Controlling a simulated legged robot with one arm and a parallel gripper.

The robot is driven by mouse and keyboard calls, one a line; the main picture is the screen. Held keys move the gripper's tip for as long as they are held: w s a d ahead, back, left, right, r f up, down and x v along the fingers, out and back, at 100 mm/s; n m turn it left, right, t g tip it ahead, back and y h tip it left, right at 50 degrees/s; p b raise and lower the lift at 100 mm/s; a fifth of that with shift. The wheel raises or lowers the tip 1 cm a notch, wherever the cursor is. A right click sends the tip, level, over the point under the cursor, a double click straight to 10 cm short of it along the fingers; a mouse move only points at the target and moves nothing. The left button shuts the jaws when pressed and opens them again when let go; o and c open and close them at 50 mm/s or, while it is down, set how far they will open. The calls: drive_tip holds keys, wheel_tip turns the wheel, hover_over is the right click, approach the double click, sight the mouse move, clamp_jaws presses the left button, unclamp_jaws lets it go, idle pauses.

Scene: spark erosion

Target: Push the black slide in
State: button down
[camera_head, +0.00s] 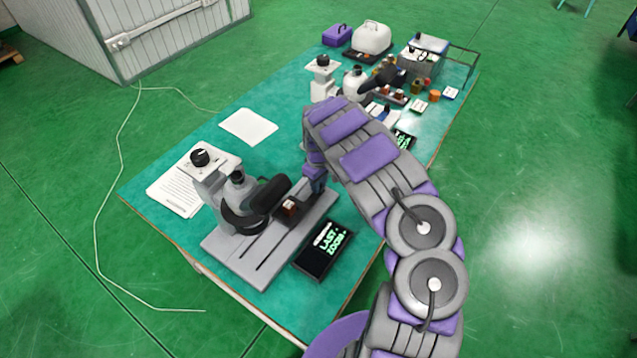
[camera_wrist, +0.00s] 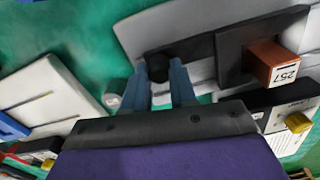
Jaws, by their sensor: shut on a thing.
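The black slide (camera_wrist: 196,60) lies along the grey base (camera_wrist: 160,22) of the nearest instrument. A round black knob (camera_wrist: 158,67) stands at its left end in the wrist view. My gripper (camera_wrist: 160,76) has its two blue-grey fingers on either side of this knob and is shut on it. A brown block labelled 257 (camera_wrist: 277,62) sits at the slide's wider right end. In the head view the brown block (camera_head: 290,206) is beside the black cylinder (camera_head: 270,194). My gripper (camera_head: 312,190) is at the base's far right end, and my arm partly hides it.
A black panel reading "LAST ZOOM" (camera_head: 324,249) lies right of the base. Paper sheets (camera_head: 248,126) lie on the green table (camera_head: 280,130). A second white instrument (camera_head: 324,78) and several small items stand farther back. A cable (camera_head: 106,200) runs over the floor.

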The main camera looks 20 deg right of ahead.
sight(290, 223)
idle(0.4)
drive_tip(key=shift+s+a+r+p, duration=0.15)
drive_tip(key=shift+s+a+p, duration=0.3)
drive_tip(key=shift+p, duration=0.45)
drive_tip(key=s+a+p, duration=0.2)
drive_tip(key=a+p, duration=0.1)
drive_tip(key=p, duration=0.1)
drive_tip(key=s+a+p, duration=0.2)
drive_tip(key=a+p, duration=0.2)
drive_tip(key=p, duration=0.1)
drive_tip(key=s+a+p, duration=0.2)
drive_tip(key=a+p, duration=0.1)
drive_tip(key=p, duration=0.1)
drive_tip(key=shift+s+a+r+p, duration=0.1)
drive_tip(key=shift+s+a+p, duration=0.05)
drive_tip(key=shift+s+p, duration=0.2)
drive_tip(key=shift+s+a+p, duration=0.35)
drive_tip(key=shift+a+p, duration=0.35)
drive_tip(key=shift+f, duration=0.25)
drive_tip(key=shift+s, duration=0.1)
drive_tip(key=c, duration=1.4)
unclamp_jaws()
drive_tip(key=o, duration=0.5)
drive_tip(key=shift+a, duration=0.3)
